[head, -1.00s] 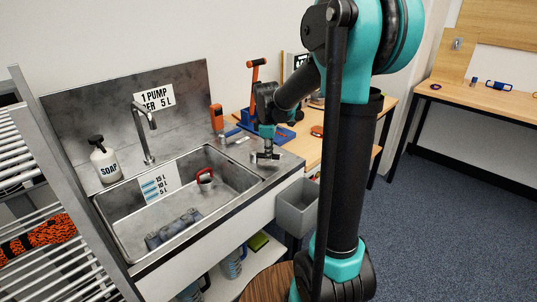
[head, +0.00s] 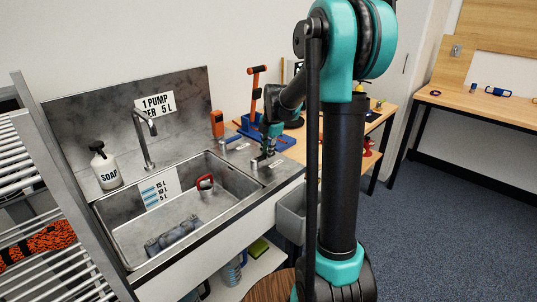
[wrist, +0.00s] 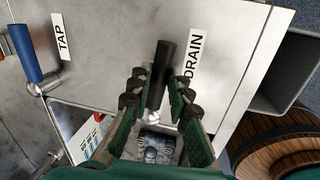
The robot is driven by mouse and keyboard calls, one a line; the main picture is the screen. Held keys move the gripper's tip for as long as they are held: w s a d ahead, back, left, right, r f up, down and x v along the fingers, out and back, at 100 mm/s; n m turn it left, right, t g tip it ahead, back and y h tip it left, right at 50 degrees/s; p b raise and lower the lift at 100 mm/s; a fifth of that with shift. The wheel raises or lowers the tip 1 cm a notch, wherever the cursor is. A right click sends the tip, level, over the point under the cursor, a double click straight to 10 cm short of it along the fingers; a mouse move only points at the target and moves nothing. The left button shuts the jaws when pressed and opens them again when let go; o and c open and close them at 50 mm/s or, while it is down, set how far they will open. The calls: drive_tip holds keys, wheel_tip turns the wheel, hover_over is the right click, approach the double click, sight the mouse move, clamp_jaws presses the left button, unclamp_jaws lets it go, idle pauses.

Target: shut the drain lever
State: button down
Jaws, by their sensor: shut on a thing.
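The drain lever (wrist: 164,62) has a black handle and a silver ball at its base. It stands beside the printed DRAIN label (wrist: 194,58) on the metal counter. My gripper (wrist: 159,88) has its green-padded fingers on both sides of the handle and is shut on it. In the head view my gripper (head: 267,155) is low over the counter at the sink's right end, and the lever is mostly hidden there. The sink (head: 150,258) holds a grey object and a red-handled item.
A blue-handled tap lever (wrist: 25,52) stands by the TAP label (wrist: 61,37), left of my gripper. A grey bin (head: 291,218) hangs at the counter's right end. A wooden barrel top (wrist: 285,150) is below right. The soap bottle (head: 105,168) stands behind the sink.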

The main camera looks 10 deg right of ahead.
drive_tip(key=shift+w+a+n, duration=0.2)
drive_tip(key=shift+w+n, duration=0.1)
drive_tip(key=shift+n, duration=0.3)
drive_tip(key=c, duration=1.4)
unclamp_jaws()
drive_tip(key=r, duration=0.4)
drive_tip(key=s+d+r, duration=0.1)
drive_tip(key=r, duration=0.6)
drive_tip(key=shift+s+d+r, duration=0.2)
drive_tip(key=shift+s+r, duration=0.2)
drive_tip(key=shift+s, duration=0.1)
